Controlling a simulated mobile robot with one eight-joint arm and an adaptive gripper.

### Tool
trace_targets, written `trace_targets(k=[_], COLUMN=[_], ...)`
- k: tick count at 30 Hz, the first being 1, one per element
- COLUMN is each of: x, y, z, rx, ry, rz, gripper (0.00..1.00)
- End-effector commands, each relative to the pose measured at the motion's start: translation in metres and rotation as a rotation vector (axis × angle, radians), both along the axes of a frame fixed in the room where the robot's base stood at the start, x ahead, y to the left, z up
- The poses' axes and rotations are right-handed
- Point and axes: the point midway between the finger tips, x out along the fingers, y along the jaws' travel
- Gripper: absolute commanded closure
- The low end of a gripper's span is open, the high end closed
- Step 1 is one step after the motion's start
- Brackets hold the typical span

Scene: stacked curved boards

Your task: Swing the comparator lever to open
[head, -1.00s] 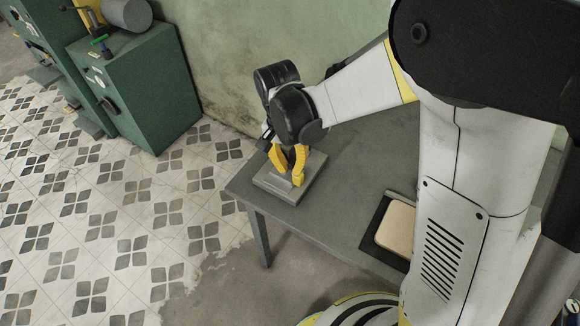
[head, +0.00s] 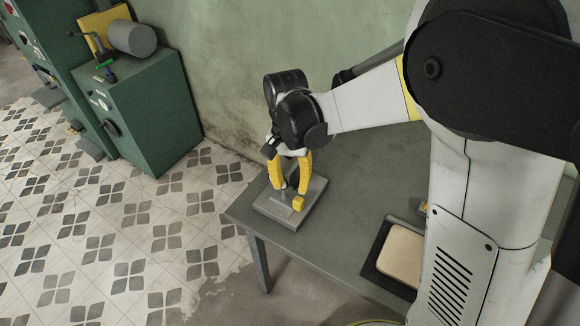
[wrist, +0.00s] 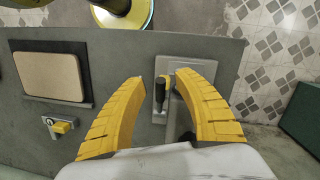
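A grey base plate (head: 262,208) sits near the left corner of the table, under my gripper (head: 287,191). In the wrist view the plate (wrist: 195,57) carries an upright post with a black handle (wrist: 160,93), which looks like the comparator lever. My gripper (wrist: 159,79) has its yellow fingers spread, one on each side of the handle, with gaps visible. Nothing is held. In the head view the fingers and wrist hide most of the lever, and its exact angle is hard to tell.
A black tray with a beige pad (head: 402,256) lies on the table (head: 345,200); it also shows in the wrist view (wrist: 48,77). A small plate with a yellow knob (wrist: 62,127) is near it. Green cabinets (head: 150,110) stand across the tiled floor. A wall runs behind the table.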

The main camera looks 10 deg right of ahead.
Motion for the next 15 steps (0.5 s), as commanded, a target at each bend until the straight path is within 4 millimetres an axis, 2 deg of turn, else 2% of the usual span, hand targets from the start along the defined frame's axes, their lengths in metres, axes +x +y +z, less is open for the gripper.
trace_targets(k=[9, 15], x=[0.01, 0.014], y=[0.002, 0.002], z=[0.07, 0.095], rx=[0.0, 0.0], ry=[0.0, 0.0], rz=[0.0, 0.0], gripper=[0.62, 0.62])
